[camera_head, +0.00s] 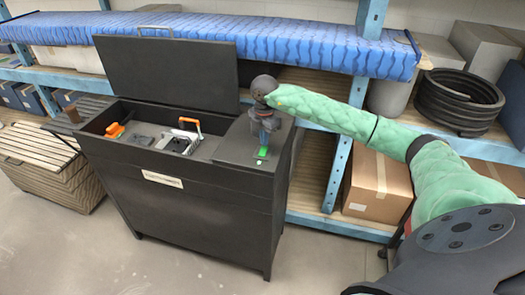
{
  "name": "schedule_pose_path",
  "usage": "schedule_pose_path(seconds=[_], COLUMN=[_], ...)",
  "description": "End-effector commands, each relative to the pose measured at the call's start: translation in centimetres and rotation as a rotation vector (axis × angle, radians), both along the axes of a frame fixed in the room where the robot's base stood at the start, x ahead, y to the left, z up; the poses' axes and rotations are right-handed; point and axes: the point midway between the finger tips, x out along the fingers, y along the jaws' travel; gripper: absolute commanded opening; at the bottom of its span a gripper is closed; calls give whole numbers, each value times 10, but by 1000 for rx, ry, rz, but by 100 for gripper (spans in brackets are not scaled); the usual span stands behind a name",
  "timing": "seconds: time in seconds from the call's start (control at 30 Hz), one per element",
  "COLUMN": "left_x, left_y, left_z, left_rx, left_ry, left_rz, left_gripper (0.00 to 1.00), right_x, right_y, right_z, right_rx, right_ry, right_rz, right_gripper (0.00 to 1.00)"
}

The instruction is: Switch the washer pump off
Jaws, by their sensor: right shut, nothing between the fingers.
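The washer (190,207) is a dark cabinet with its lid (170,72) raised. A small green switch (263,152) shows on the right part of its top, with a small pale dot below it. My right gripper (265,136) points down just above the green switch, its fingers shut with nothing between them. I cannot tell whether it touches the switch, or which way the switch is set. My left gripper is not in view.
The open basin holds an orange item (115,130) and a grey part with an orange handle (185,138). A shelf with a blue cover (290,45) runs behind. A cardboard box (377,185) sits low at right, and a slatted crate (50,165) stands at left. The floor in front is clear.

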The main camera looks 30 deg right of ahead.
Motion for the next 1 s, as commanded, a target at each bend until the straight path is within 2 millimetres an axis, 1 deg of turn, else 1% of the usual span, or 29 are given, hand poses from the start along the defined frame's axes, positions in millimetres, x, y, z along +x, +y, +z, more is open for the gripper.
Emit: schedule_pose_path(seconds=[0.33,1.0], left_x=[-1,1], left_y=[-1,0], left_z=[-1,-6], left_rx=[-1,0], left_ry=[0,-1], left_rz=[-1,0], left_gripper=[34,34], right_x=[0,0], right_y=[0,0], right_z=[-1,-9], right_rx=[0,0], right_ry=[0,0], right_rz=[0,0], right_gripper=[0,0])
